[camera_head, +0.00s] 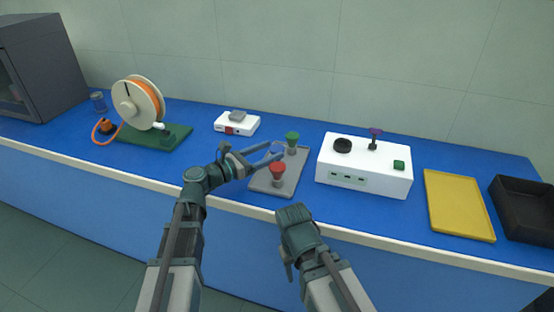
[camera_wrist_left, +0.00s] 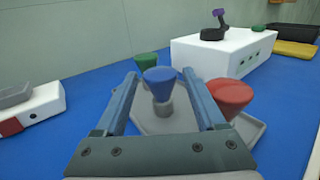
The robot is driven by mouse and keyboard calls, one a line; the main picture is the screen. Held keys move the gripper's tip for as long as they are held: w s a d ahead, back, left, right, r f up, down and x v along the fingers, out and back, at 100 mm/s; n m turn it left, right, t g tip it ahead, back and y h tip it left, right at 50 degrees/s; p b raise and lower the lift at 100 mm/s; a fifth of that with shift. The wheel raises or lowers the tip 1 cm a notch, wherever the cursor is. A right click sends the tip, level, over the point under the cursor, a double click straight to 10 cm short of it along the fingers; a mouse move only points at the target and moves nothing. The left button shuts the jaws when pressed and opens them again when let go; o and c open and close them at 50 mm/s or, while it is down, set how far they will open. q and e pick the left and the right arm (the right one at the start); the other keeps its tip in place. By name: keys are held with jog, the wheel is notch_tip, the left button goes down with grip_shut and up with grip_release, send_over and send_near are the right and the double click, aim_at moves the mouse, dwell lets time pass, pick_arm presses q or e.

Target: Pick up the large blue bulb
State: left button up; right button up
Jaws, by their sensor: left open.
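The blue bulb (camera_wrist_left: 160,78) is a cone with its wide end up, on a grey stem on the grey tray (camera_head: 262,182). In the head view the bulb (camera_head: 277,147) is partly hidden by my left gripper (camera_head: 279,152). My left gripper is open. In the left wrist view the bulb appears between its two fingers (camera_wrist_left: 163,77), with a gap on each side; I cannot tell whether the tips reach past it. My right gripper (camera_head: 292,256) is low in front of the bench, apart from the bulbs; its jaws do not show clearly.
A red bulb (camera_head: 278,169) stands in front of the blue one and a green bulb (camera_head: 292,137) behind it. A white instrument box (camera_head: 350,178) is right of the tray. A white device (camera_head: 244,126), an orange spool (camera_head: 139,102), a yellow tray (camera_head: 457,205) and a black bin (camera_head: 525,218) stand farther off.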

aim_at(277, 147)
pick_arm(q)
jog(key=x, duration=0.3)
jog(key=shift+w+d, duration=0.15)
jog(key=shift+d, duration=0.05)
grip_shut()
jog(key=shift+r, duration=0.15)
pick_arm(e)
jog(key=shift+r, duration=0.15)
